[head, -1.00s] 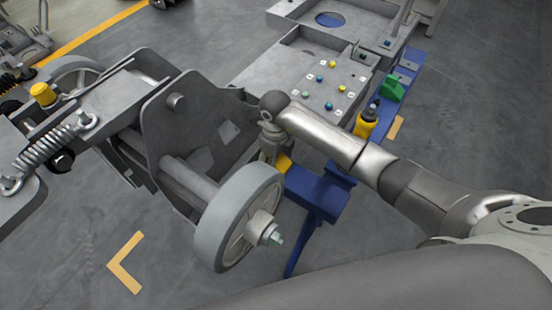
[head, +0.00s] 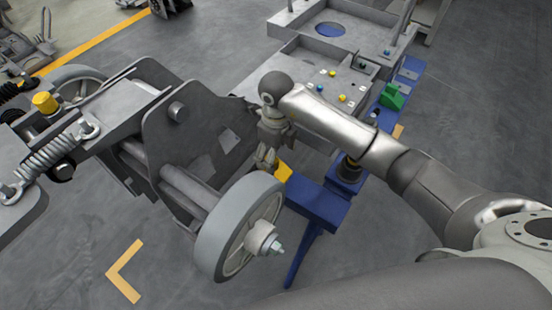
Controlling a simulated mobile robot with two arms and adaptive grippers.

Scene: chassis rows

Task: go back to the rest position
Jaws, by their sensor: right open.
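My right arm comes in from the right, and my right gripper (head: 266,160) points down between the grey chassis (head: 165,130) and the blue stand (head: 318,200). It is open, and I see nothing held in it. It is just above the grey wheel (head: 238,228) in the picture; I cannot tell whether it touches anything. My left gripper is not in the head view.
A grey tray with coloured knobs (head: 343,98) lies behind my right arm, partly hidden. A green block (head: 392,97) sits on the blue frame. A yellow shock spring part (head: 44,102) tops the chassis at left.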

